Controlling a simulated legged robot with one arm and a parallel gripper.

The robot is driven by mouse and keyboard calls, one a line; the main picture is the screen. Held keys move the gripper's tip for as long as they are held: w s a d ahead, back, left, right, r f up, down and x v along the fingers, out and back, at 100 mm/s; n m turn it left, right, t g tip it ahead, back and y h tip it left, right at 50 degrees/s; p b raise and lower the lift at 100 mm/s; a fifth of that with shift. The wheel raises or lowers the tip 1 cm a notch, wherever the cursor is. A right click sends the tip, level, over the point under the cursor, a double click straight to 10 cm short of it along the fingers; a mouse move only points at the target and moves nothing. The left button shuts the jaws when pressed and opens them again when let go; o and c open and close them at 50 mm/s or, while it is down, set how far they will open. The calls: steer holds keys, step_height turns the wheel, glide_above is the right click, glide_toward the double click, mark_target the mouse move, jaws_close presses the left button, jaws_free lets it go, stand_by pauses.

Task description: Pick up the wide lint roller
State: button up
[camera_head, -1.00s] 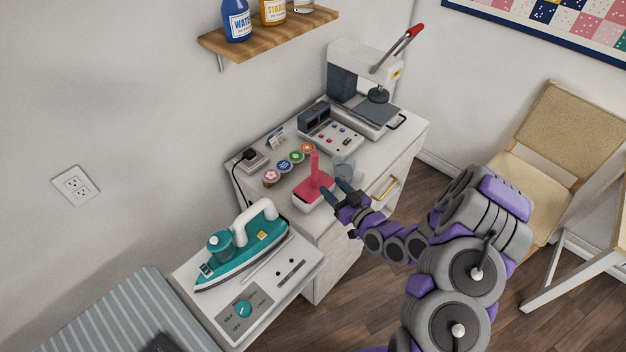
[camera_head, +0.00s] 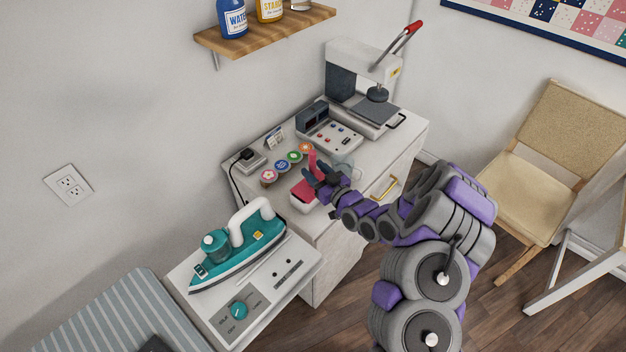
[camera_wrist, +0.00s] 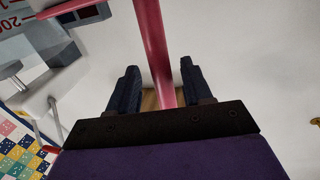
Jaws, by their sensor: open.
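The wide lint roller (camera_head: 301,194) stands on the white cabinet top near its front left corner. It has a red-pink upright handle and a red top over a pale lower part; my gripper hides some of it. My gripper (camera_head: 317,180) is at the handle, above the body. In the wrist view the pink handle (camera_wrist: 152,45) runs down between the two dark fingers of my gripper (camera_wrist: 158,78). The fingers are open, one on each side, with visible gaps to the handle. Whether the handle lies fully in the jaws' depth is hard to tell.
A control box (camera_head: 333,134) and a press (camera_head: 360,82) stand farther back. A teal iron (camera_head: 237,247) sits on a lower unit in front.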

steer(key=shift+x, duration=0.75)
steer(key=shift+a, duration=0.1)
steer(key=shift+c, duration=0.5)
jaws_close()
